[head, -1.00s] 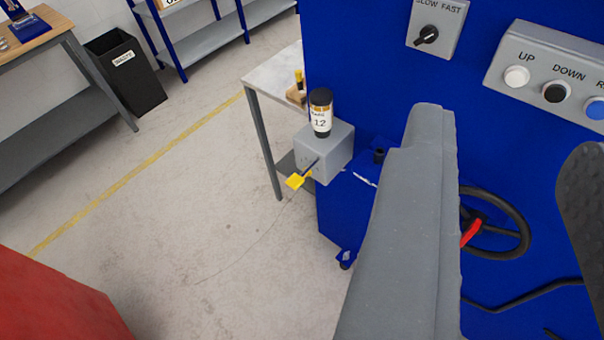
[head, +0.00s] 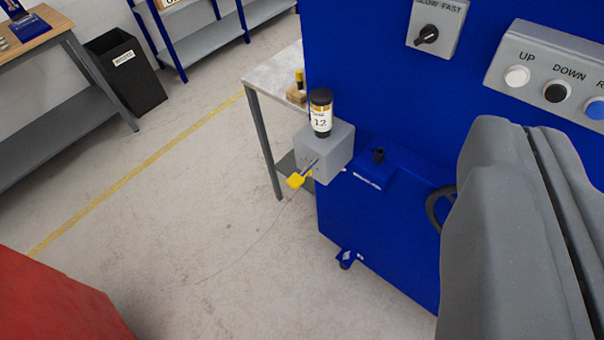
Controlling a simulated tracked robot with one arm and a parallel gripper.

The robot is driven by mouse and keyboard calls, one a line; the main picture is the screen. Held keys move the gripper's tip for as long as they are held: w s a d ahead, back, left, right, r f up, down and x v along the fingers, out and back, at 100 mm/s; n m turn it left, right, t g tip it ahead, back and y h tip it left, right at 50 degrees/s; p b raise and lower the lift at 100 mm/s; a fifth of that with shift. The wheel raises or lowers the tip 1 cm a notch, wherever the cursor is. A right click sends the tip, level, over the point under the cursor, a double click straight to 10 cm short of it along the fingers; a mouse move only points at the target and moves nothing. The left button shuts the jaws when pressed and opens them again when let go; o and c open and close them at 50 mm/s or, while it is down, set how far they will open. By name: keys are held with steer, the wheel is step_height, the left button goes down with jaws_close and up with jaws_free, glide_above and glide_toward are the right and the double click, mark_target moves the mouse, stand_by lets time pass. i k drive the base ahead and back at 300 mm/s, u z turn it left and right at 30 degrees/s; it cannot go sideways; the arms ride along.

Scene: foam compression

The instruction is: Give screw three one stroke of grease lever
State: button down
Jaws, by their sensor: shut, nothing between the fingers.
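A grey box (head: 316,155) with a black-capped bottle (head: 320,113) on top is mounted at the left side of the blue machine. The bottle label reads "12". A thin lever (head: 309,170) with a yellow end (head: 297,180) sticks out from the box's front, towards the lower left. No marking for screw three can be made out. My gripper (head: 528,132), large and grey at the lower right, has its fingers close together with only a narrow slit between them. It is empty and appears apart from the lever, to its right.
The blue machine (head: 380,75) carries a SLOW FAST knob (head: 426,34) and an UP/DOWN button panel (head: 535,85). A blue ledge (head: 390,172) is right of the box. A light table (head: 270,80) stands behind. Floor at left is open; something red (head: 55,300) fills the lower-left corner.

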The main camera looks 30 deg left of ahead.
mark_target(296, 180)
steer(key=u, duration=0.5)
steer(key=k, duration=1.35)
steer(key=u, duration=0.85)
steer(key=i, duration=1.9)
steer(key=z, duration=0.9)
